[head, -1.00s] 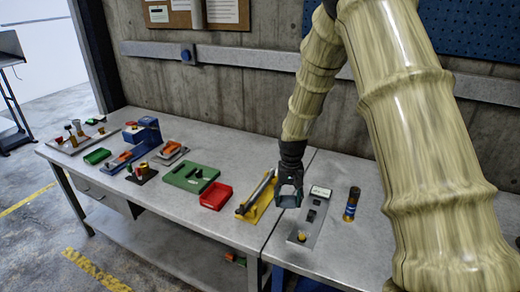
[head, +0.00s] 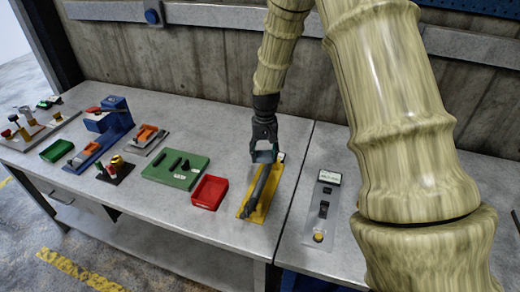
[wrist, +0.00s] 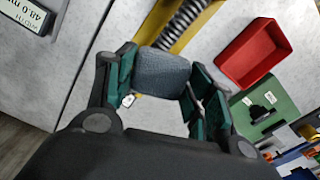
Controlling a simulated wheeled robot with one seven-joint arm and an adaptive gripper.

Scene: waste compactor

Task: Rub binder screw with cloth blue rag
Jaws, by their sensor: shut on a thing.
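The binder screw (head: 259,184) is a dark rod lying along a yellow base plate (head: 265,206) on the workbench. In the wrist view its ribbed thread (wrist: 190,22) shows just beyond my gripper. My gripper (head: 264,152) is over the far end of the screw. In the wrist view my gripper (wrist: 158,82) is shut on a small blue-grey cloth rag (wrist: 162,72), held between the green finger pads. The rag is close to the screw and yellow plate; I cannot tell whether it touches the thread.
A red tray (head: 209,193) and a green plate (head: 178,170) lie left of the screw. A grey plate with a label display (head: 328,177) lies to the right. Several fixtures, including a blue stand (head: 112,120), fill the bench's left side. My arm crosses the right side.

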